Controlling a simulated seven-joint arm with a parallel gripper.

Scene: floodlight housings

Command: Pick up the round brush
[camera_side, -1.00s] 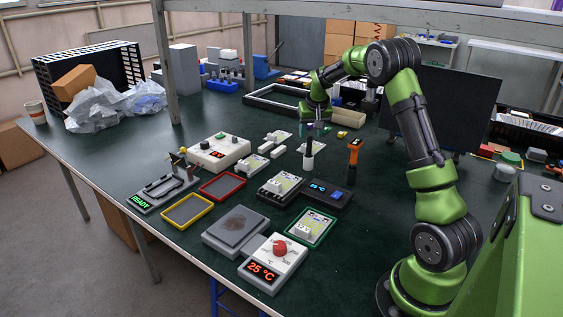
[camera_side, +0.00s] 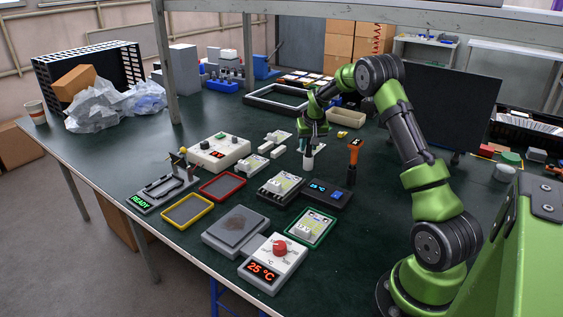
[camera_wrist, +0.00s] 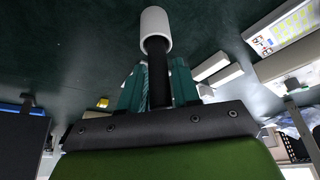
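The round brush (camera_side: 308,161) stands upright on the dark green table, showing a white cylindrical lower part and a black upper part. My gripper (camera_side: 312,143) is over it, pointing down, with its teal fingers beside the black part. In the wrist view the brush's white end (camera_wrist: 156,29) shows beyond the fingertips, and its black shaft runs between the fingers of my gripper (camera_wrist: 160,84). A narrow gap shows on the shaft's left side; contact on the right is unclear. The upper end of the brush is hidden by my gripper.
An orange-and-black tool (camera_side: 354,151) stands close on the right. A black box with a blue display (camera_side: 325,190) and a grey device (camera_side: 280,186) lie in front. Small white parts (camera_side: 277,152) lie to the left. A tan tray (camera_side: 347,117) lies behind.

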